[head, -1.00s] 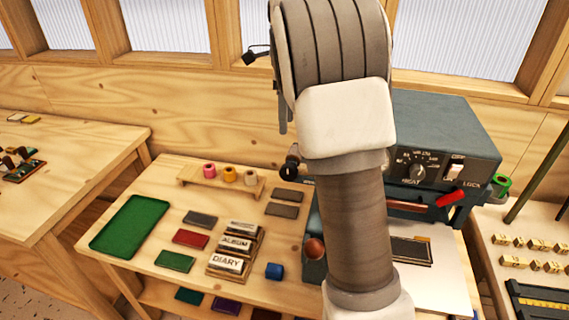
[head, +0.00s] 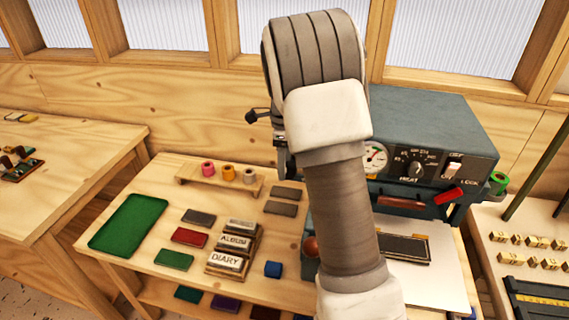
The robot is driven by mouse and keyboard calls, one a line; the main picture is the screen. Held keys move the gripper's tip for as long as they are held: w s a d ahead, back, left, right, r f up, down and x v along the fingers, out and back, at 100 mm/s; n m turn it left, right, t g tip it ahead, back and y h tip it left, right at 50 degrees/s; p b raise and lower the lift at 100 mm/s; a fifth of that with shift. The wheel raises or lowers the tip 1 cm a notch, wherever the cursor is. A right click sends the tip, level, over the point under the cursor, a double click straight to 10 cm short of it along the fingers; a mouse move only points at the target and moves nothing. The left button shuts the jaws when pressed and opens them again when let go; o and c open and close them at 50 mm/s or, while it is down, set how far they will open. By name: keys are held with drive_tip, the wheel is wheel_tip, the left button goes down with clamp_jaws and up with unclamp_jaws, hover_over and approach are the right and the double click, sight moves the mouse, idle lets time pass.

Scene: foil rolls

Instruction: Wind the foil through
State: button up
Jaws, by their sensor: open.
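The grey stamping machine (head: 430,125) stands at the back right, with a dial, a heat knob, a switch and a red lever (head: 448,196). A green foil roll (head: 499,181) sits at its right side. A small wooden rack (head: 190,181) carries a pink roll (head: 208,168), a gold roll (head: 228,172) and a pale roll (head: 249,177). A small blue roll (head: 273,269) lies on the table. My gripper (head: 282,150) is mostly hidden behind my arm; only a grey part shows, open, left of the machine. Any foil path inside the machine is hidden.
A green tray (head: 130,222) lies at the table's left. Several coloured covers and a stack with a DIARY plate (head: 226,262) lie mid-table. A dark cover (head: 405,248) lies on a pale board at the machine's front. A side table with brass type (head: 525,241) stands at right.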

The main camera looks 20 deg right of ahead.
clamp_jaws()
drive_tip(key=y+b, duration=0.1)
drive_tip(key=t+y+b, duration=0.1)
drive_tip(key=shift+s+d+f+b, duration=0.1)
drive_tip(key=shift+s+d+b, duration=0.1)
drive_tip(key=shift+d+b, duration=0.15)
drive_tip(key=shift+s+t+y+b, duration=0.1)
drive_tip(key=shift+t+y+b, duration=0.4)
drive_tip(key=shift+t+y, duration=0.15)
drive_tip(key=shift+r+y, duration=0.2)
drive_tip(key=shift+y, duration=0.05)
unclamp_jaws()
drive_tip(key=v, duration=1.7)
drive_tip(key=shift+s+d+r, duration=0.15)
drive_tip(key=shift+s+r, duration=0.05)
drive_tip(key=shift+s, duration=0.05)
